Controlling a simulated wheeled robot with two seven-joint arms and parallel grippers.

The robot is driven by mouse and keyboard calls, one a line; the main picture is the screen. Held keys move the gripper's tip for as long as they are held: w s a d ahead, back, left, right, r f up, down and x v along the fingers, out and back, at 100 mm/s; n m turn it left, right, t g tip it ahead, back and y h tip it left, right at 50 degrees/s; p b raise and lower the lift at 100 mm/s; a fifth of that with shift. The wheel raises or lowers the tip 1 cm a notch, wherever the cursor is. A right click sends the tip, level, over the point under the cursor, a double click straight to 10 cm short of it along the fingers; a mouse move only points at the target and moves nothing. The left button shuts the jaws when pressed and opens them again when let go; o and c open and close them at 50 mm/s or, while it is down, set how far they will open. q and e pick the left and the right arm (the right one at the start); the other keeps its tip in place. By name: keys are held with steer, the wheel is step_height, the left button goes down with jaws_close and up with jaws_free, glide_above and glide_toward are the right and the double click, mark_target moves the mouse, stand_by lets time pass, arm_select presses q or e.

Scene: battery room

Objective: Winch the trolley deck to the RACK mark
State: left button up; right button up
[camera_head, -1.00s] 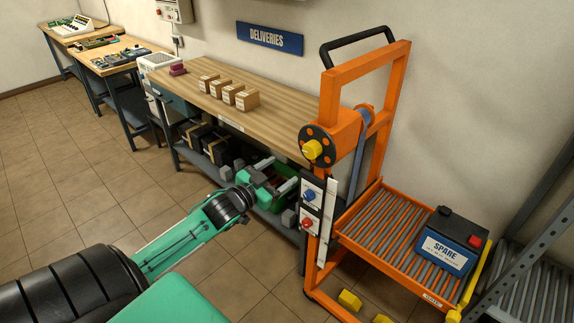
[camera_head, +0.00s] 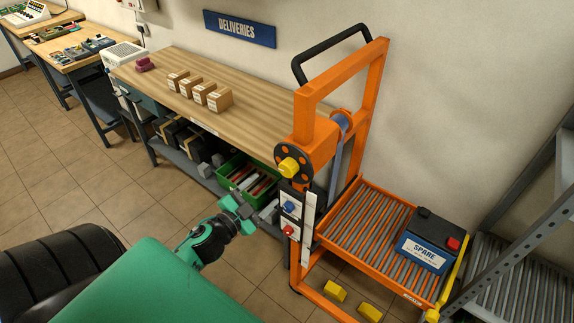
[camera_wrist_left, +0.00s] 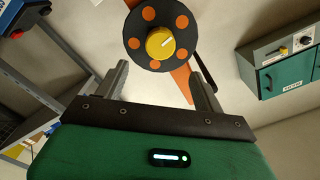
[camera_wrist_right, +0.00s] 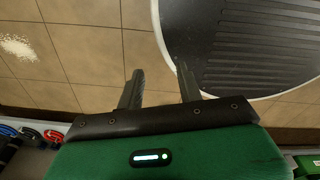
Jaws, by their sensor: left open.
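The orange trolley (camera_head: 374,80) stands against the wall. Its roller deck (camera_head: 345,232) sits low and carries a SPARE battery (camera_head: 423,241). The winch is a black disc with orange spots and a yellow knob (camera_head: 288,167) at its centre. The knob also shows between and beyond the fingertips in the left wrist view (camera_wrist_left: 160,43). My left gripper (camera_head: 252,212) is open and empty, below and left of the knob, apart from it. My right gripper (camera_wrist_right: 159,80) shows only in its wrist view, fingers apart and empty above the floor. I cannot read a RACK mark.
A wooden bench (camera_head: 245,100) with several small boxes stands left of the trolley, with a green crate (camera_head: 232,168) beneath. A post panel has blue (camera_head: 290,207) and red (camera_head: 289,231) knobs. A grey roller rack (camera_head: 500,270) stands at right. Yellow blocks (camera_head: 335,291) lie low by the trolley.

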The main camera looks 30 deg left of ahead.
mark_target(285, 171)
arm_select(q)
steer(key=w+p, duration=0.1)
steer(key=w, duration=0.2)
steer(key=w+p, duration=0.1)
steer(key=w, duration=0.2)
steer(key=shift+w+d+r, duration=0.15)
steer(key=shift+w+d, duration=0.05)
steer(key=shift+w, duration=0.2)
steer(key=w+p, duration=0.1)
steer(key=w, duration=0.2)
steer(key=shift+w+d, duration=0.15)
steer(key=shift+w, duration=0.75)
arm_select(e)
steer(key=r, duration=0.1)
steer(key=w+r, duration=0.1)
steer(key=r, duration=0.2)
steer(key=shift+w+a, duration=0.2)
steer(key=shift+a, duration=0.15)
steer(key=shift+d, duration=0.2)
arm_select(q)
steer(key=shift+c, duration=1.1)
steer(key=c, duration=0.8)
steer(key=shift+o, duration=0.2)
steer(key=shift+f+m, duration=0.25)
steer(key=shift+m, duration=1.15)
steer(key=shift+d+m, duration=0.1)
steer(key=shift+m, duration=0.3)
arm_select(e)
steer(key=shift+f, duration=0.35)
